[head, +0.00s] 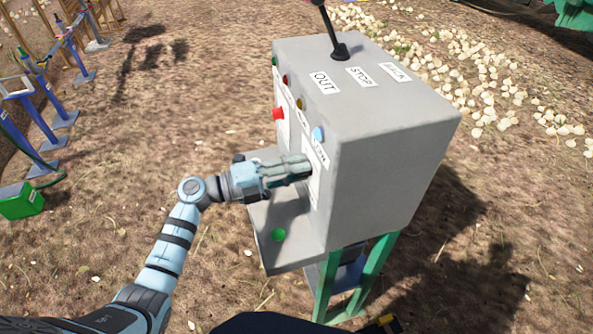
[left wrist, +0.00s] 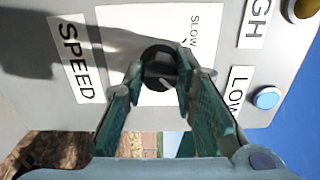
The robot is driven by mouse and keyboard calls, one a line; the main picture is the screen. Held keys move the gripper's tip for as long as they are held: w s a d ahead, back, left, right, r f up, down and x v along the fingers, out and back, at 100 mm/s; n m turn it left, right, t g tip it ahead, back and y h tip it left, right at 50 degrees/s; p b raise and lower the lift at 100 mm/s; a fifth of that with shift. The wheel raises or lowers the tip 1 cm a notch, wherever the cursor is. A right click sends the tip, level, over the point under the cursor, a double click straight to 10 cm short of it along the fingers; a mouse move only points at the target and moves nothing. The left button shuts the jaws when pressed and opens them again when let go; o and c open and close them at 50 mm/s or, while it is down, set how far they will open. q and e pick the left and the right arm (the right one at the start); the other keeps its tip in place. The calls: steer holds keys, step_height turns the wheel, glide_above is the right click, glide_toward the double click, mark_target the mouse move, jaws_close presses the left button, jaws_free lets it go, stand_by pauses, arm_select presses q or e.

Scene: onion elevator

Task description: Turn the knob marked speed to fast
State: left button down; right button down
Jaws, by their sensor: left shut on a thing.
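The speed knob (left wrist: 160,68) is a round black knob on a white plate in the left wrist view. A label reading SPEED (left wrist: 76,62) is at its left and a label reading SLOW (left wrist: 193,22) is at its upper right. My left gripper (head: 303,167) reaches the front of the grey control box (head: 385,165). In the left wrist view its two fingers are on either side of the knob, shut on it. A light mark shows at the knob's lower edge. No FAST label can be read. In the head view the gripper hides the knob. My right gripper is not in view.
A black lever (head: 339,48) stands on the box top beside OUT and STOP labels. A red button (head: 278,113) and a blue button (head: 318,133) are on the front. A green button (head: 278,235) is on the lower ledge. Onions (head: 470,75) lie behind the box.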

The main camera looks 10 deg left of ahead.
arm_select(q)
steer(key=c, duration=1.3)
jaws_free()
steer(key=v, duration=1.2)
steer(key=shift+a, duration=0.1)
